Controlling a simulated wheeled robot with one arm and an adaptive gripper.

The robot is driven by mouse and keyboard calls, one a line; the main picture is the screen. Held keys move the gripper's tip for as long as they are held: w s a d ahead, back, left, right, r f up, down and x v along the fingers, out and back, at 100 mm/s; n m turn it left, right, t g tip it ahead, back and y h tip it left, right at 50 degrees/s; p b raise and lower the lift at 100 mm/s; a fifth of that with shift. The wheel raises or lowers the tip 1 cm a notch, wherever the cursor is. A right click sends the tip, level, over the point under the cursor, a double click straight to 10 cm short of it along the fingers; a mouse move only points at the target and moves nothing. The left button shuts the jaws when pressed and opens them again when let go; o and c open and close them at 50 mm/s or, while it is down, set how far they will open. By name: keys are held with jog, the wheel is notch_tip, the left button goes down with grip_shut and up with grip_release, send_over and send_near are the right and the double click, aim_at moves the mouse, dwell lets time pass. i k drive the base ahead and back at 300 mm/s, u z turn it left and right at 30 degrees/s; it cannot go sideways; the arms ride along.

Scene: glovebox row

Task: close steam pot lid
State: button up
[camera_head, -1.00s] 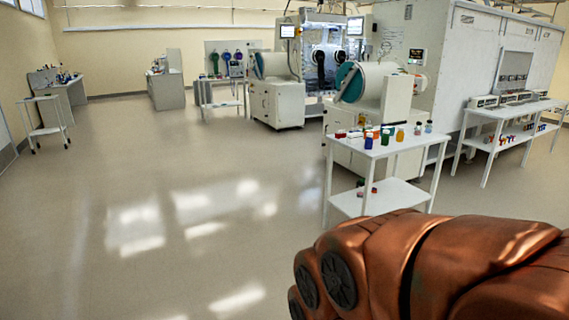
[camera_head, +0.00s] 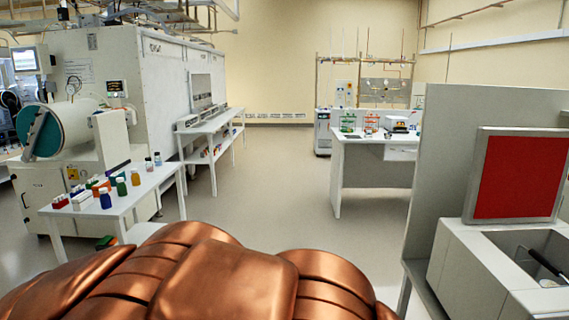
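A pale box-shaped unit (camera_head: 480,262) stands at the right edge, with an open grey basin (camera_head: 535,262) in its top. A dark handle or rod (camera_head: 540,265) lies in the basin. A red panel with a pale frame (camera_head: 517,175) stands upright behind the basin. It looks like a raised lid, but I cannot tell for sure that this is the steam pot. My copper-coloured arm fills the lower front, left of the unit. My gripper is not in view.
A white table with coloured bottles (camera_head: 128,205) is at the left, by a glovebox (camera_head: 65,170). A long white shelf (camera_head: 205,128) runs behind it. A bench with glassware (camera_head: 365,150) stands ahead. A grey partition (camera_head: 450,140) is behind the unit. Floor between is clear (camera_head: 280,190).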

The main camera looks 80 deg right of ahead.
aim_at(517, 175)
jog(key=z, duration=3.15)
jog(key=i, duration=2.55)
jog(key=z, duration=0.95)
jog(key=k, duration=0.2)
jog(key=z, duration=0.2)
